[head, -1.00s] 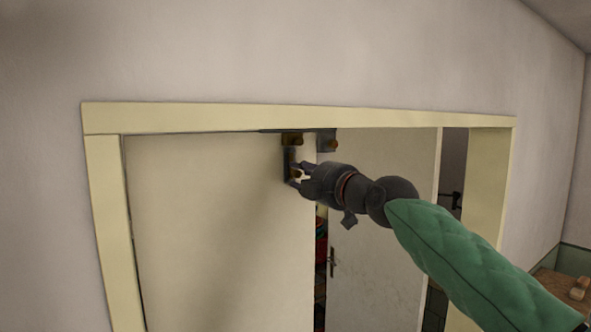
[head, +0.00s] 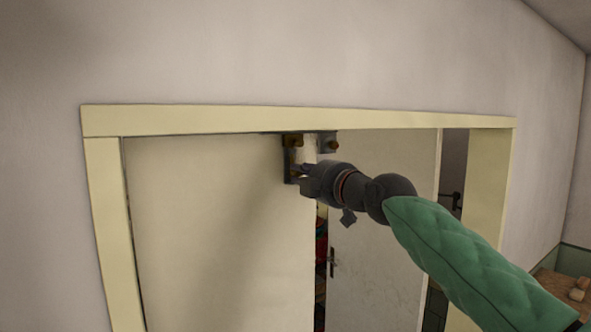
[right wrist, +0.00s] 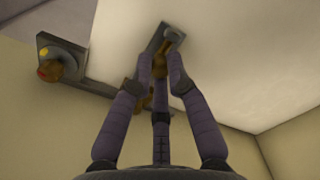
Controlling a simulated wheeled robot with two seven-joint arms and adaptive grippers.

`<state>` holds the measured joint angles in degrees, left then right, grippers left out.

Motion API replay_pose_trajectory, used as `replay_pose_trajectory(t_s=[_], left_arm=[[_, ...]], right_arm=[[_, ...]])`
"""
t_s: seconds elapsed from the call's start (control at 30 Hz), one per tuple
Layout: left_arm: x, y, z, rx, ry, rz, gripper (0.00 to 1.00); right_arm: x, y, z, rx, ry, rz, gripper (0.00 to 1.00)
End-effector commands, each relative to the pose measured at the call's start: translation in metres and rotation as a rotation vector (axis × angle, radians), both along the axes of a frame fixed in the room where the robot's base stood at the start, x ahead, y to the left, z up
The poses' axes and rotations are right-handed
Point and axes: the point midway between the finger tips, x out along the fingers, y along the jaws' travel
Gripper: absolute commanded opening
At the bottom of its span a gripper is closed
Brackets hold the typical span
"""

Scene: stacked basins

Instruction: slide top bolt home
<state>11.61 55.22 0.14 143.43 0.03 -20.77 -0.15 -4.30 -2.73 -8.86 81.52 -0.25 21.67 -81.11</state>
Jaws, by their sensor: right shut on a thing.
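The top bolt (head: 290,157) is a dark plate with brass parts, upright at the top right corner of the pale door leaf (head: 215,230). In the right wrist view the bolt (right wrist: 155,42) runs along the door, its brass partly behind my fingers. My right gripper (head: 304,179) is shut on the bolt's knob, which the fingers mostly hide. It also shows in the right wrist view (right wrist: 160,75). A second dark fitting with brass (head: 329,143) sits just right of the bolt, under the frame's top; it shows at left in the right wrist view (right wrist: 62,62). My left gripper is out of view.
The cream door frame (head: 300,118) runs close above the bolt. Right of the leaf is an open gap, with another pale door (head: 375,235) and its handle (head: 333,262) behind. Small blocks (head: 577,289) lie at the far lower right.

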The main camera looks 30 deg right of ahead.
Motion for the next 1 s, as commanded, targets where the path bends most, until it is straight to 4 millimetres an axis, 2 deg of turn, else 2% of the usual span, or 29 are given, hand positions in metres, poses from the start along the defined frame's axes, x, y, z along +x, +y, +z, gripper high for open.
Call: replay_pose_trajectory(t_s=[0.6, 1.0], left_arm=[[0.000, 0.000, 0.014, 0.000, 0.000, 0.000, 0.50], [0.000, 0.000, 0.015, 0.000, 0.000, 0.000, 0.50]], right_arm=[[0.000, 0.000, 0.023, -0.001, -0.003, -0.001, 0.00], [-0.001, 0.000, 0.025, 0.000, -0.003, -0.001, 0.00]])
